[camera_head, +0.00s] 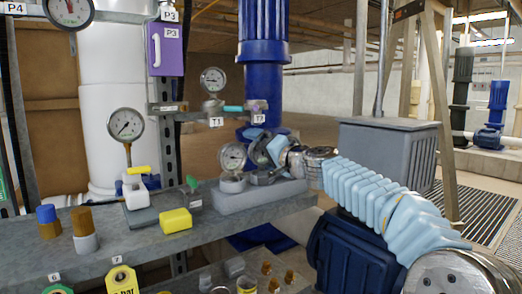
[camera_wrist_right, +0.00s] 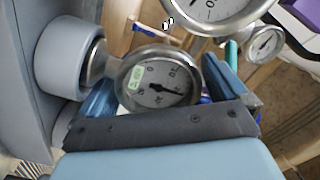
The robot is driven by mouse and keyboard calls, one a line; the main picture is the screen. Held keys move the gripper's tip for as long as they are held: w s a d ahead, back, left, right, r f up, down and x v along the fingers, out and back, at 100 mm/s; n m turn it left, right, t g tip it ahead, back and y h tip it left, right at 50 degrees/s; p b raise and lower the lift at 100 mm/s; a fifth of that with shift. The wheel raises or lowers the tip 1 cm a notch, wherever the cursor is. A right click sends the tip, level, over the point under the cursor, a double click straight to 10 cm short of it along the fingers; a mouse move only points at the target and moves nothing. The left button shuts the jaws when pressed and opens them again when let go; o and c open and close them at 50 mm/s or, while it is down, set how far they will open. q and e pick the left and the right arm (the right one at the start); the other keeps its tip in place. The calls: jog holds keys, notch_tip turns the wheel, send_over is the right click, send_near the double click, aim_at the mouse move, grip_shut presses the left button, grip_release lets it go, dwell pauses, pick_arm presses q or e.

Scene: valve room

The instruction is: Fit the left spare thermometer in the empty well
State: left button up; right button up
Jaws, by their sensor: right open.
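A round dial thermometer (camera_head: 233,156) stands in a grey cup on a grey block (camera_head: 262,197) on the bench, at the left of the block. My right gripper (camera_head: 260,148) is just right of it, open. In the right wrist view the thermometer dial (camera_wrist_right: 160,82) shows between the two open blue fingers (camera_wrist_right: 165,92), its stem running into a grey cup (camera_wrist_right: 70,58). I cannot tell if the fingers touch it. My gripper hides the right part of the block. A fitting (camera_head: 257,106) without a dial, perhaps the empty well, sits right of a mounted gauge (camera_head: 213,80). My left gripper is not in view.
A large gauge (camera_head: 126,125) stands behind. A purple box (camera_head: 166,48) hangs on the post. A grey crate (camera_head: 385,150) stands to the right.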

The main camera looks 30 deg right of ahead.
jog(key=shift+f, duration=0.1)
jog(key=shift+s+f+b, duration=0.15)
jog(key=shift+s+b, duration=0.15)
jog(key=shift+b, duration=0.05)
jog(key=s+d+b, duration=0.2)
jog(key=s+b, duration=0.1)
jog(key=s, duration=1)
jog(key=shift+r, duration=0.3)
